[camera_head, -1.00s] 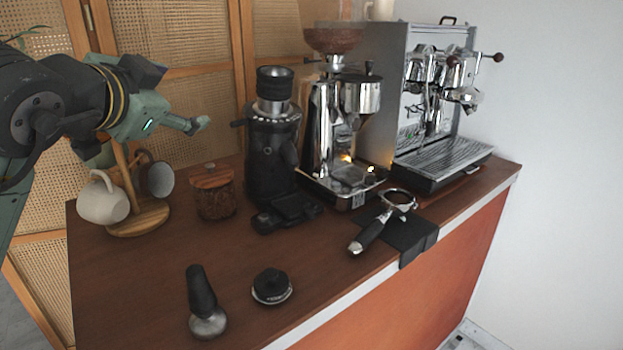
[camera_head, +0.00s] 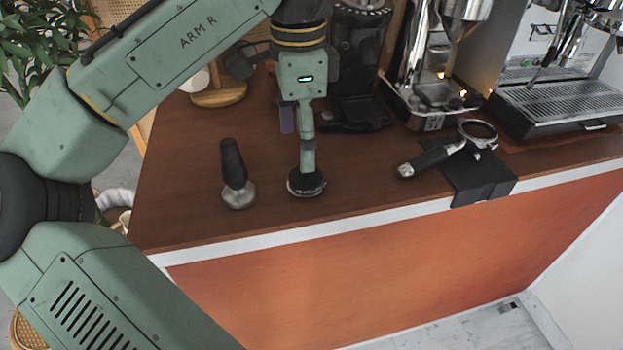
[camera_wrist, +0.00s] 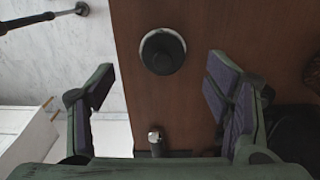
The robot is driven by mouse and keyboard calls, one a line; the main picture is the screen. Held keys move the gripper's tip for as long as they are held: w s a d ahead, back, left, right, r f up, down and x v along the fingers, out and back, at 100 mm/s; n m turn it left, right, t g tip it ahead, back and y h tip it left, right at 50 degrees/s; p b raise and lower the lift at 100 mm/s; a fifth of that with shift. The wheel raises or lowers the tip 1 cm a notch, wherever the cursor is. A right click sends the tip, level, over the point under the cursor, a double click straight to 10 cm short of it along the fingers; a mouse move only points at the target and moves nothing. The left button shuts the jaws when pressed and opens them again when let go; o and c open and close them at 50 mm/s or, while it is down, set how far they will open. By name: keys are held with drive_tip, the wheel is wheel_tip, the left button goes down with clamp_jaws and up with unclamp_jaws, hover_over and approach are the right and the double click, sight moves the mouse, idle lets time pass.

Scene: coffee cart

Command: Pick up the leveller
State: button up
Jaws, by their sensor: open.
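The leveller (camera_head: 306,187) is a low round black disc with a paler rim, lying on the brown counter near its front edge. In the wrist view the leveller (camera_wrist: 162,51) shows between and beyond the fingers, toward the top of the picture. My gripper (camera_head: 297,148) points down in the head view, and a finger hides part of the leveller's top. In the wrist view my gripper (camera_wrist: 160,90) has its two purple-padded fingers wide apart with nothing between the pads. I cannot tell the exact height above the leveller.
A tamper (camera_head: 236,177) with a black handle stands just left of the leveller. A portafilter (camera_head: 446,155) rests on a black mat (camera_head: 482,185) to the right. A black grinder (camera_head: 358,85) stands behind. The counter's front edge is close.

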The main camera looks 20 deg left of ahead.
sight(306, 177)
drive_tip(key=shift+w+d+f+p, duration=0.15)
drive_tip(key=shift+w+f, duration=0.05)
drive_tip(key=shift+f, duration=1.5)
drive_tip(key=shift+w+d+f+p, duration=0.1)
drive_tip(key=shift+w+f+p, duration=0.05)
drive_tip(key=shift+f, duration=1.5)
drive_tip(key=shift+c, duration=0.6)
drive_tip(key=c, duration=1.3)
drive_tip(key=shift+o, duration=0.2)
drive_tip(key=shift+r, duration=0.1)
